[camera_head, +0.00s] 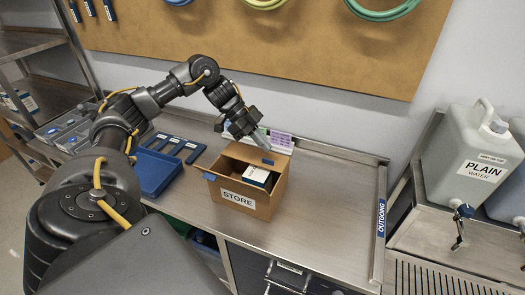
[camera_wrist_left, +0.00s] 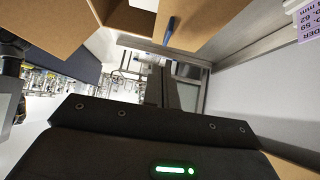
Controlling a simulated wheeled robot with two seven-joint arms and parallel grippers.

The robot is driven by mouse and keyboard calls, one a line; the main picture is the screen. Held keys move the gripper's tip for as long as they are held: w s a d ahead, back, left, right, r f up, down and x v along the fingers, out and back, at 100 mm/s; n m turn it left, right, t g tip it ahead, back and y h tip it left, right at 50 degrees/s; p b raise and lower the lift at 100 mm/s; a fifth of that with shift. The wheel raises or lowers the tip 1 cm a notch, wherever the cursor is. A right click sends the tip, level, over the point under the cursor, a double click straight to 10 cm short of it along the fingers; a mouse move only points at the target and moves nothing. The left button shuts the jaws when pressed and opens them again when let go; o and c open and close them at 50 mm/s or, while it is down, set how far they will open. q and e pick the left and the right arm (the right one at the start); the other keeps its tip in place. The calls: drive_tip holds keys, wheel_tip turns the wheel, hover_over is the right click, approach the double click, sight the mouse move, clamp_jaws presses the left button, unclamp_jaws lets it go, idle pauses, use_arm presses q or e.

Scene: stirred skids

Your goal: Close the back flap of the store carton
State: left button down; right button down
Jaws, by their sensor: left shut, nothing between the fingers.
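The store carton (camera_head: 268,208) is a brown box with a white STORE label, standing on the steel bench in the head view. Its top is at least partly open, and a dark item with a white top (camera_head: 257,174) shows inside. My left gripper (camera_head: 260,138) is shut and empty, just above and behind this flap. In the left wrist view the flap (camera_wrist_left: 212,18) and its blue tab show at the top. Whether the fingers touch it I cannot tell. My right gripper is out of view.
A blue tray (camera_head: 157,172) and dark blue items (camera_head: 170,146) lie left of the carton. A purple-and-white card (camera_head: 280,141) stands behind it. The bench right of the carton is clear, up to the raised edge marked OUTGOING (camera_head: 381,216). Water containers (camera_head: 463,150) stand farther right.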

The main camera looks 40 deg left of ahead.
sight(271, 161)
use_arm(q)
drive_tip(key=shift+s+a+f+p, duration=0.15)
drive_tip(key=shift+f+p, duration=0.2)
drive_tip(key=shift+f, duration=1.25)
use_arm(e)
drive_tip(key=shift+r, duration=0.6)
